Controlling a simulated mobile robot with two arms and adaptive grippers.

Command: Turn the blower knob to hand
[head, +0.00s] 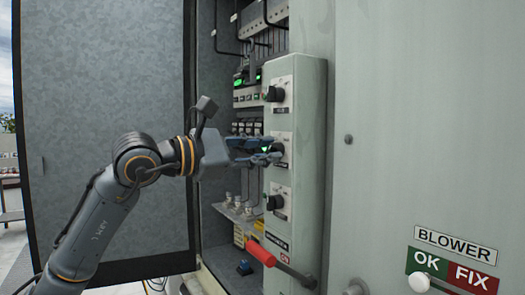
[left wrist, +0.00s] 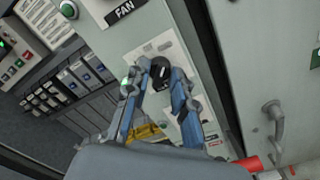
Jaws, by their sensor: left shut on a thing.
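A tall pale control panel (head: 311,170) carries three black rotary knobs on light plates. My left gripper (head: 277,151) is at the middle knob, its fingers pointing right at the panel. In the left wrist view its two blue-grey fingers (left wrist: 160,72) are on either side of this black knob (left wrist: 161,80) and shut on it. The label of this knob is hidden or unreadable, so I cannot tell its name or exact setting. The plate above it has a "FAN" label (left wrist: 125,11). My right gripper is not in view.
The upper knob (head: 275,94) and lower knob (head: 275,202) are close above and below. A red-handled lever (head: 261,253) sticks out below. A "BLOWER" sign (head: 455,246) with an OK/FIX plate (head: 453,270) is at the lower right. The open cabinet door (head: 105,120) stands behind my arm.

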